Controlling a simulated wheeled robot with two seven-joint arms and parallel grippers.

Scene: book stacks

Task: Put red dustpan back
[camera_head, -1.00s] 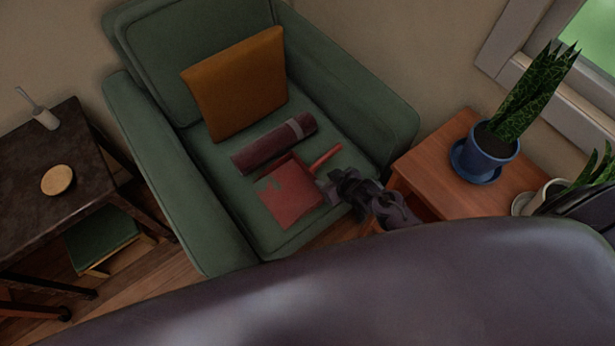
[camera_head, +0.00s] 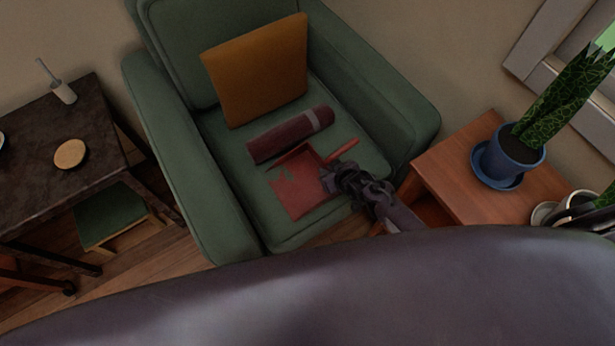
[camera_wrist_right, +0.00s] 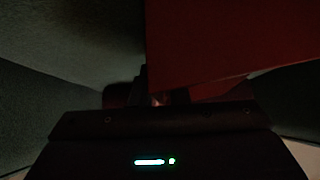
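The red dustpan (camera_head: 300,194) lies on the green armchair's seat, with its handle (camera_head: 343,150) pointing to the upper right. My right gripper (camera_head: 327,178) is at the dustpan's right side, just below the handle, and covers part of that edge. In the right wrist view the dustpan (camera_wrist_right: 230,40) fills the upper right as a dark red surface close to the gripper (camera_wrist_right: 152,97). The fingers are dark and partly hidden, so I cannot tell whether they are open or touching the dustpan. My left gripper is not in view.
A dark red roll (camera_head: 290,135) lies just behind the dustpan, with an orange cushion (camera_head: 258,72) behind it. The armchair's arms (camera_head: 180,150) flank the seat. A wooden side table (camera_head: 465,165) with a potted plant (camera_head: 512,155) stands at right, a dark table (camera_head: 40,190) at left.

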